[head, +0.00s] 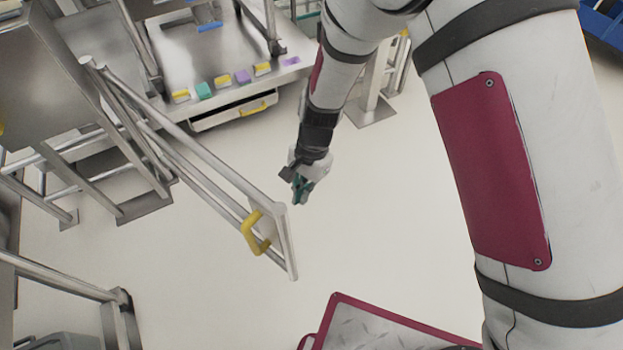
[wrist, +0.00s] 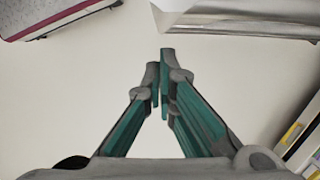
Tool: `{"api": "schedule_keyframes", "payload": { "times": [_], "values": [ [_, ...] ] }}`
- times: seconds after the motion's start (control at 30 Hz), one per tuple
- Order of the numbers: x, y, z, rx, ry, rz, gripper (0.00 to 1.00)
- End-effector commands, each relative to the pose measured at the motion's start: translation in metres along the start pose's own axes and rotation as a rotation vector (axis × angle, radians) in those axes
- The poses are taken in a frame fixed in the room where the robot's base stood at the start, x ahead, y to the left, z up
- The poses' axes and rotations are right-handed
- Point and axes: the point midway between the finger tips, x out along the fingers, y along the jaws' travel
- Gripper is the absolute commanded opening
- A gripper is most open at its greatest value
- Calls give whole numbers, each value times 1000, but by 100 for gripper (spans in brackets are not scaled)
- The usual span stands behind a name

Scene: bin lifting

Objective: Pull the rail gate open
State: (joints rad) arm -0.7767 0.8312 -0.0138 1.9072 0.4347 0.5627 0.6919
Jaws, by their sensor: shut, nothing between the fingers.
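The rail gate (head: 195,160) is a set of grey metal bars that runs from a post at the upper left to a free end near the middle of the head view. A yellow handle (head: 254,233) sits on a plate near its free end. My gripper (head: 300,196) is just right of and behind the gate's end post, apart from the handle. In the wrist view its green fingers (wrist: 162,85) meet at the tips with nothing between them. The handle does not show clearly in the wrist view.
A metal bench (head: 190,60) with coloured blocks and a drawer (head: 233,113) with a yellow handle stands behind. Metal frames (head: 100,175) stand left of the gate. A red-edged plate (head: 375,325) is at the bottom. Bare floor (head: 390,210) lies right of the gate.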

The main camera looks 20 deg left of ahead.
Motion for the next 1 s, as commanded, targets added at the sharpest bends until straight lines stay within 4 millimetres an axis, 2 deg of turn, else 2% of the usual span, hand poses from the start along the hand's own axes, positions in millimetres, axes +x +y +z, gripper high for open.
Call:
{"api": "schedule_keyframes", "payload": {
  "times": [0.2,0.57,0.67,0.77,1.0],
  "values": [
    [4,1,16,2,0,1,0],
    [4,1,17,2,0,1,0],
    [6,0,24,7,-1,-1,0],
    [10,-2,44,23,-3,-6,0],
    [26,-3,115,99,-4,-24,0]
  ]
}}
